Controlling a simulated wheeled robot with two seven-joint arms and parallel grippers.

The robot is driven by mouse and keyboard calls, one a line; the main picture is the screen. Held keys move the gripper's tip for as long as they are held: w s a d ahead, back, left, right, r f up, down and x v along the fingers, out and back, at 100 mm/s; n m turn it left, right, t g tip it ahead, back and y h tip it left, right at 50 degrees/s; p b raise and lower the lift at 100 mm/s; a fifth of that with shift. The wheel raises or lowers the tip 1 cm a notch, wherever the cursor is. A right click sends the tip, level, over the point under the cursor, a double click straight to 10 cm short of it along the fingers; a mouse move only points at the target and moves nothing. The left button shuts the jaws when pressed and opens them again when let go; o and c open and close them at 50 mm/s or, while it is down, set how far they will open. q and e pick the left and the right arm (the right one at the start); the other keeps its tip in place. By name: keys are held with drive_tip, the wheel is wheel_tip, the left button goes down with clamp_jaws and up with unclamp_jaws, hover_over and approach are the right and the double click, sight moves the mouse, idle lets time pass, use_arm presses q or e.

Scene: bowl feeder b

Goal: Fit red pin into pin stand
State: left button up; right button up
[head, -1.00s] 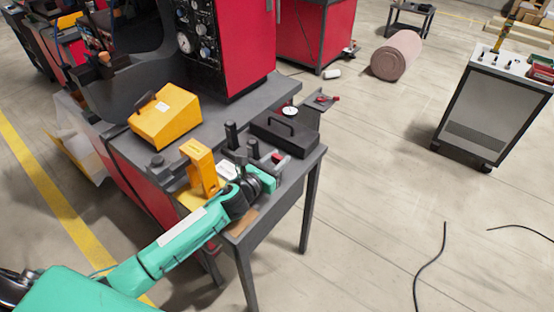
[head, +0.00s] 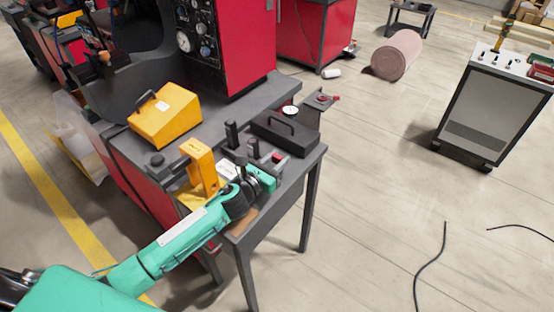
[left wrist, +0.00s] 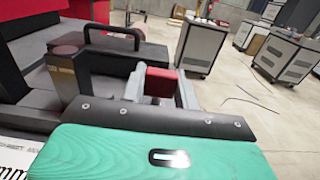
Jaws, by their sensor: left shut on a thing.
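The red pin (left wrist: 160,82) shows as a red block between the two grey fingers of my left gripper (left wrist: 161,90) in the left wrist view. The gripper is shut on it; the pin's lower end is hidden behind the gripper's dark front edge. In the head view the red pin (head: 278,157) is a small red spot just beyond my left gripper (head: 269,168), low over the table's right part. A dark upright post (left wrist: 64,72) stands left of the fingers. I cannot tell which part is the pin stand. My right gripper is not in view.
A black case with a handle (head: 285,134) lies just behind the gripper. A yellow bracket (head: 201,167) stands to its left, and a yellow box (head: 165,115) sits farther back.

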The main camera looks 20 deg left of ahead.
use_arm(q)
drive_tip(key=shift+a+f+b, duration=0.15)
drive_tip(key=shift+f+b, duration=0.2)
drive_tip(key=shift+f, duration=0.15)
idle(0.7)
